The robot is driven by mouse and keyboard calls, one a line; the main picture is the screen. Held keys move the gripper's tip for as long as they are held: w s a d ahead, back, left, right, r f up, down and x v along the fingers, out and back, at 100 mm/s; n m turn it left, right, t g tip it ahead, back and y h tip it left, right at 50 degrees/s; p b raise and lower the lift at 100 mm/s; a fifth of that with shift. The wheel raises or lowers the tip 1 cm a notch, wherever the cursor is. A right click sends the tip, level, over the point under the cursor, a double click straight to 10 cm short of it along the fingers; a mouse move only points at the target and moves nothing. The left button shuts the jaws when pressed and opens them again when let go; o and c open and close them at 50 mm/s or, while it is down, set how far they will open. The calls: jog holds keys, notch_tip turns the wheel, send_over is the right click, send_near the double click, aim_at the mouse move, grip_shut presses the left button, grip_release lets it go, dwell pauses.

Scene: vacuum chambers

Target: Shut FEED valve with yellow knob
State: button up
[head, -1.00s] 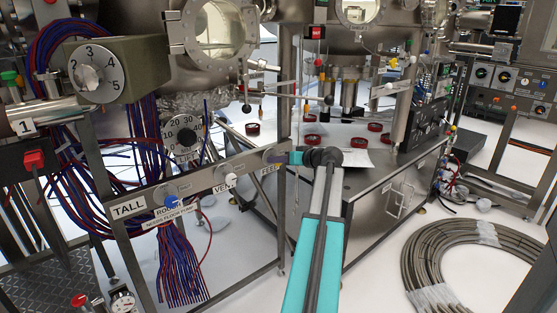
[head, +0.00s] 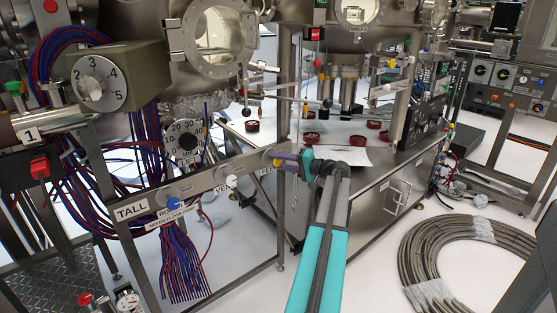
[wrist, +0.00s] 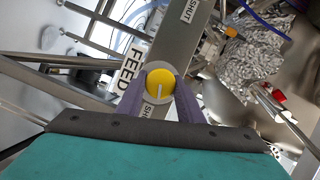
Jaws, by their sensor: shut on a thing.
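The FEED valve's yellow knob (wrist: 160,84) shows in the wrist view, round, with a pale pointer line running downward in the picture. My gripper (wrist: 160,90) has its purple fingers on either side of the knob and is shut on it. A FEED label (wrist: 131,66) lies left of the knob.
The rail (head: 215,181) also carries a blue knob (head: 172,201) and a white knob (head: 231,181) to the left. Blue and red cables (head: 180,265) hang below it. A steel bench (head: 375,190) stands behind my arm. A coiled hose (head: 465,265) lies on the floor at right.

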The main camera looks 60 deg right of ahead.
jog(key=shift+m+t+p, duration=0.4)
jog(key=shift+m+t, duration=0.1)
jog(key=shift+m, duration=0.7)
jog(key=o, duration=1.1)
jog(key=shift+c, duration=0.2)
jog(key=s+d, duration=0.1)
jog(key=s, duration=1.2)
jog(key=shift+s, duration=0.4)
jog(key=shift+w+f, duration=0.1)
